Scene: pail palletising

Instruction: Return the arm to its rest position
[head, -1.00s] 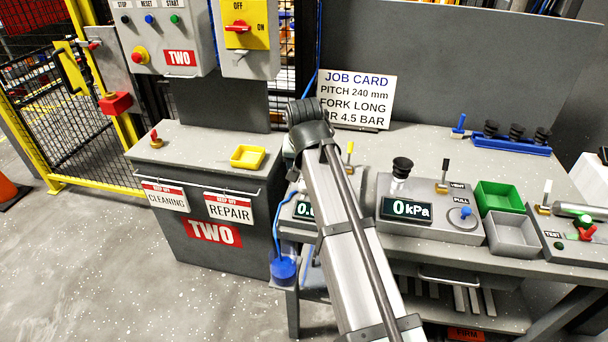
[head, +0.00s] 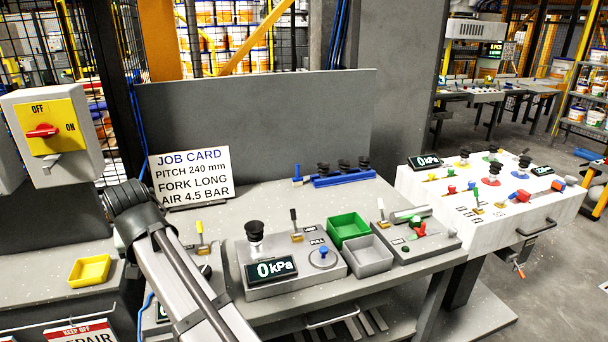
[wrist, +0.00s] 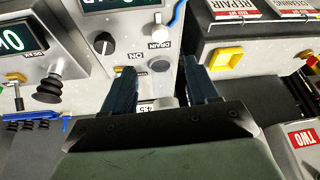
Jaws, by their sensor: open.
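My arm (head: 190,275) reaches up from the bottom of the head view. Its dark, banded joint (head: 133,208) is in front of the bench, left of the job card (head: 205,190). My gripper is hidden in the head view. In the wrist view my gripper (wrist: 160,85) shows two dark blue fingers spread apart, with nothing held between them. Behind the fingers is a grey panel with a black knob (wrist: 104,43) and a knob marked DRAIN (wrist: 161,36). I cannot tell how far the fingertips are from the panel.
The bench holds a 0 kPa console (head: 290,289), a green bin (head: 335,231), a grey bin (head: 374,268) and a blue rack (head: 345,180) with black cups. A yellow tray (head: 88,284) and switch box (head: 85,105) are at left. A white control bench (head: 520,235) stands right.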

